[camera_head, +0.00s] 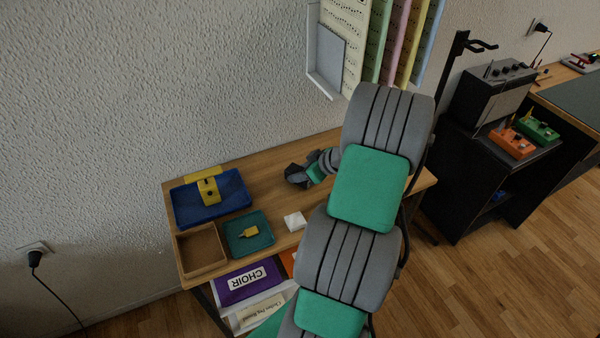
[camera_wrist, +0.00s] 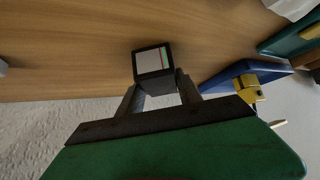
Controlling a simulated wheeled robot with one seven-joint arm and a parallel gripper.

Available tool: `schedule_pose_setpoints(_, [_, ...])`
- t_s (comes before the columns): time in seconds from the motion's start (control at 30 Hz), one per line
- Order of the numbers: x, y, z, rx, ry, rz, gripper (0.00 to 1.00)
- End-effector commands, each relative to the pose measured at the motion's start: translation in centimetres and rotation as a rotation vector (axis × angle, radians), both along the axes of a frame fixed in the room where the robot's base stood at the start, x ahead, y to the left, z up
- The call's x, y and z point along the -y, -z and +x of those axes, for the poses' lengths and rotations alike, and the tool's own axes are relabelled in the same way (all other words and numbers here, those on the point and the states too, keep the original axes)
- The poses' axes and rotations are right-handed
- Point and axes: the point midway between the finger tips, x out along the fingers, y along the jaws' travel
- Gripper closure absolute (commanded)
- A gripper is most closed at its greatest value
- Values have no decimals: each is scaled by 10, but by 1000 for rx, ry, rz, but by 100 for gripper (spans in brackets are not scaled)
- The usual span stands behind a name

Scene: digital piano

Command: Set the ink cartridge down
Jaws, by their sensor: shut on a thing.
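The ink cartridge (camera_wrist: 152,62) is a small dark block with a pale label and thin coloured stripes on its face. It shows in the wrist view between the two fingers of my gripper (camera_wrist: 161,90), which is shut on it. In the head view my gripper (camera_head: 297,176) is over the back middle of the wooden table (camera_head: 275,184), and the cartridge cannot be made out there. I cannot tell whether the cartridge touches the tabletop.
On the table's left are a blue tray (camera_head: 232,204) with a yellow tool (camera_head: 208,189), an open brown box (camera_head: 203,251) and a teal tray (camera_head: 262,239) holding a yellow object. A white item (camera_head: 294,221) lies right of them. Sheet music (camera_head: 345,50) hangs above.

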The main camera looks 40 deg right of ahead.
Motion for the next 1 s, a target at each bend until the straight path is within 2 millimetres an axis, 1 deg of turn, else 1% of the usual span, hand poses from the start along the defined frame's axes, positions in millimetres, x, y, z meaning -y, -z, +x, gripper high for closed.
schedule_pose_setpoints(0.07, [1, 4, 0, 1, 1, -2, 100])
schedule_pose_setpoints(0.27, [1, 4, 0, 3, 1, -3, 100])
schedule_pose_setpoints(0.37, [1, 8, 0, 3, 0, -2, 100])
schedule_pose_setpoints(0.4, [1, 6, 0, 3, 0, -2, 56])
schedule_pose_setpoints(0.63, [1, 6, 0, 3, 0, -2, 37])
schedule_pose_setpoints(0.87, [1, 5, 0, 3, 0, -2, 37])
schedule_pose_setpoints(0.93, [1, 0, 0, 3, 0, -2, 37])
schedule_pose_setpoints(1.0, [4, -4, -7, 3, 3, -4, 37])
